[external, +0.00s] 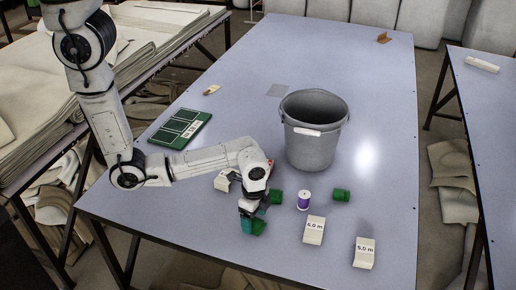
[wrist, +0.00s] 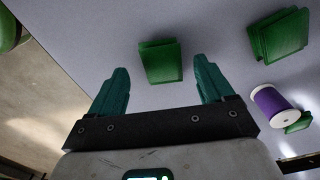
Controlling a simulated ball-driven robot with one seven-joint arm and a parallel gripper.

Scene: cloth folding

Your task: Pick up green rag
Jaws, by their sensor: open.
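Several small folded green rags lie on the table. One green rag (external: 259,228) is right beside my gripper (external: 250,222) near the front edge. In the wrist view, a green rag (wrist: 161,62) shows between my two teal fingertips, with clear space on both sides. My gripper (wrist: 160,66) is open and empty, pointing down. I cannot tell how far the fingertips are above the table. Another green rag (external: 276,196) lies just behind my gripper, and one more (external: 342,195) lies to the right of the purple spool. A rag (wrist: 280,37) also shows at the wrist view's upper right.
A purple spool (external: 304,200) stands near the rags. A grey bucket (external: 314,150) stands behind them. Cream label blocks (external: 314,230) lie to the right, another (external: 364,252) farther right. A green board (external: 180,128) lies at left.

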